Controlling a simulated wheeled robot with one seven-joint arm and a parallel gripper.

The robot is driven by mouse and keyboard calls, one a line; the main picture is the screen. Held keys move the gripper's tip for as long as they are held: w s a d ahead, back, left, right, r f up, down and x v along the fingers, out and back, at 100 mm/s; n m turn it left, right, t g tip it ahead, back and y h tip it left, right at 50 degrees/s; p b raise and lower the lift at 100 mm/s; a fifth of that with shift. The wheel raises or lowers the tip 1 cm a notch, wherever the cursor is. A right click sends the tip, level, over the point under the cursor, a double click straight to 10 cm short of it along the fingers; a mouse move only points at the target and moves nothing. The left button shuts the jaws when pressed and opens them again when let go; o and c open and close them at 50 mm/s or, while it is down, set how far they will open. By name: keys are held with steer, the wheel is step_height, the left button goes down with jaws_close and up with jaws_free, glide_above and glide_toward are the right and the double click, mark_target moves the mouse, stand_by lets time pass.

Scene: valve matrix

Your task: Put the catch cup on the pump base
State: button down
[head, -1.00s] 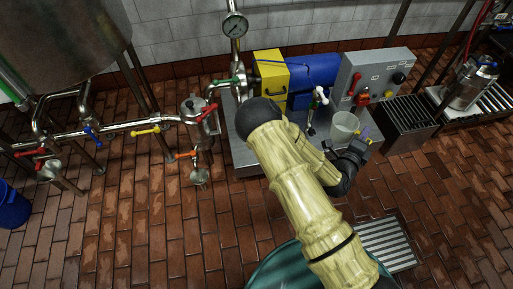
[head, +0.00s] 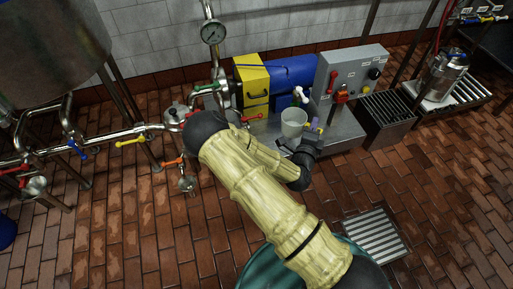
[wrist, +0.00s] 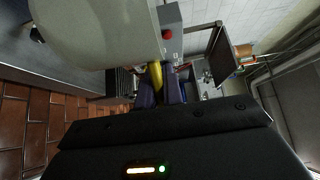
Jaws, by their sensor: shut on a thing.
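The catch cup (head: 293,122) is pale, whitish and upright in the head view, in front of the white-topped tap (head: 300,95). It also fills the upper left of the wrist view (wrist: 95,30). My gripper (head: 316,127) is at the cup's right side. Its purple fingers (wrist: 160,88) are shut on a narrow yellow part beside the cup, which looks like its handle. The pump base (head: 346,132) is a grey metal platform under and around the cup. I cannot tell whether the cup's bottom touches it.
A grey control box (head: 350,75) with a red switch stands on the right of the base. A yellow box (head: 253,90) and blue motor (head: 290,73) stand behind. Pipes with coloured valve handles are at left. A floor grate (head: 373,235) lies in front.

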mark_target(285, 135)
steer(key=shift+y, duration=0.3)
steer(key=a+f+b, duration=0.1)
steer(key=a, duration=0.2)
steer(key=w+a+f+b, duration=0.1)
steer(key=a+f+b, duration=0.1)
steer(key=a, duration=0.1)
steer(key=a+f+b, duration=0.1)
steer(key=a+f, duration=0.1)
steer(key=shift+w+a+f+b, duration=0.1)
steer(key=shift+w+a+b, duration=0.05)
steer(key=shift+a+b, duration=0.25)
steer(key=s+a+f+h+b, duration=0.1)
steer(key=s+a+f+b, duration=0.2)
steer(key=a+f+b, duration=0.55)
steer(key=s+a+f+m+g+h+b, duration=0.2)
steer(key=s+a+f+m+h+b, duration=0.1)
steer(key=s+a+f, duration=1.2)
steer(key=shift+s+a+f+h+b, duration=0.35)
steer(key=shift+a+f+h+b, duration=0.25)
steer(key=shift+a+b, duration=0.55)
steer(key=shift+w, duration=0.1)
